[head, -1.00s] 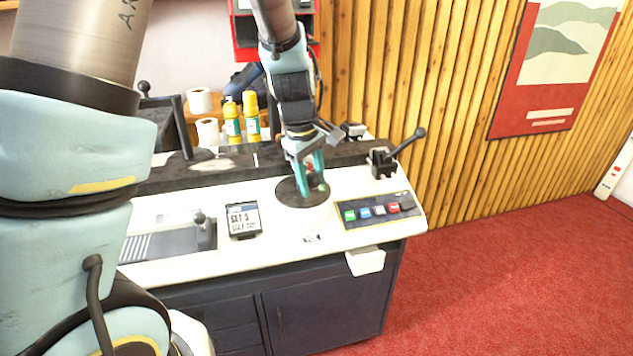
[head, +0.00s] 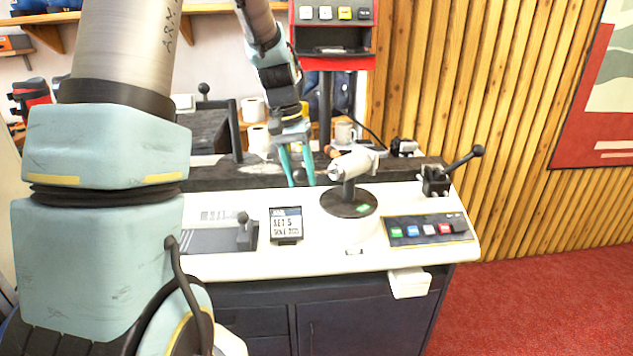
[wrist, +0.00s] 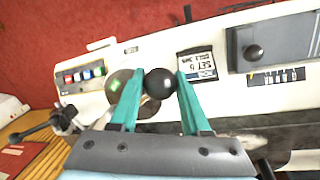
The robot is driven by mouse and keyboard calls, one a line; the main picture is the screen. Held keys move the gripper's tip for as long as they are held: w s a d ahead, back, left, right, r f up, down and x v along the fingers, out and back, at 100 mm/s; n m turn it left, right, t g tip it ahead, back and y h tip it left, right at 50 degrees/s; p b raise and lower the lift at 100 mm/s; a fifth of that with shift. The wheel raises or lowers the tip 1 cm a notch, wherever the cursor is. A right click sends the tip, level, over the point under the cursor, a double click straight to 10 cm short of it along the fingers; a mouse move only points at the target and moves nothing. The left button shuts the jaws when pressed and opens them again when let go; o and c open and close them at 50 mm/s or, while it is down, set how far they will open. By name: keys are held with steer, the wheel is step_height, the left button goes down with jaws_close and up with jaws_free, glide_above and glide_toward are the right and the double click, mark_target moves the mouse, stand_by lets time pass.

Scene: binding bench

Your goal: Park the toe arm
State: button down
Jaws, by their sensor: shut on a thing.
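The toe arm (head: 352,165) is a pale cylindrical head on a short post over a round dark base (head: 338,207) with a green mark, on the white bench top. A black ball knob (wrist: 159,83) sits between my fingertips in the wrist view. My gripper (head: 297,178) reaches down from above, just left of the pale head, its teal fingers shut on the knob. In the wrist view my gripper (wrist: 158,88) shows the knob pinched near its tips, with the round base (wrist: 118,82) behind the left finger. The link between knob and head is mostly hidden.
A button panel (head: 425,230) and a black lever (head: 436,184) stand to the right. A red control box (head: 333,45) rises behind. White bench surface is clear in front.

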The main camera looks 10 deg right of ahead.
steer(key=w+a+m+g+y+p, duration=0.1)
steer(key=w+a+m+p, duration=0.1)
steer(key=w+m, duration=0.5)
steer(key=shift+w+p, duration=0.6)
steer(key=shift+w, duration=0.95)
steer(key=shift+d, duration=0.1)
steer(key=shift+c, duration=1.9)
jaws_free()
steer(key=shift+r, duration=0.1)
step_height(320, 180, up, 10)
steer(key=w+b, duration=0.2)
steer(key=shift+a+r, duration=0.2)
steer(key=shift+a, duration=0.25)
steer(key=shift+s, duration=0.1)
